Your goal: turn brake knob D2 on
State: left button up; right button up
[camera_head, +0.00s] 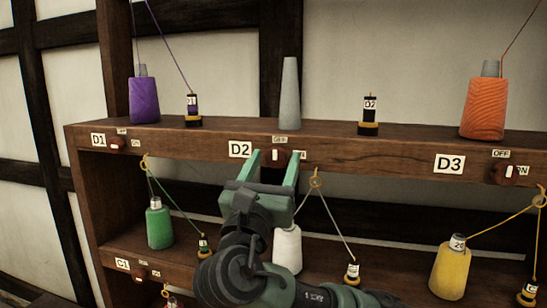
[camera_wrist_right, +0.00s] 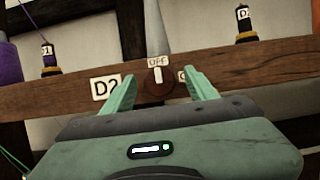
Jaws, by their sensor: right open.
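Brake knob D2 (camera_head: 275,156) is a round brown knob with a white pointer mark, on the front edge of the upper shelf. It also shows in the right wrist view (camera_wrist_right: 157,87), where its mark stands upright toward the OFF label (camera_wrist_right: 158,62). The D2 label (camera_head: 240,149) is to its left; the ON label at its right is partly hidden by a finger. My right gripper (camera_head: 273,165) is open, its green fingers on either side of the knob. I cannot tell whether they touch it. My left gripper is not in view.
Knob D1 (camera_head: 117,145) is to the left and knob D3 (camera_head: 505,172) to the right. A bare grey cone (camera_head: 289,95) stands above D2, between purple (camera_head: 144,100) and orange (camera_head: 482,107) spools. A white spool (camera_head: 288,250) and yellow hooks with threads are below.

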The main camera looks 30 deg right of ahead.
grip_shut()
jog(key=shift+f, duration=0.1)
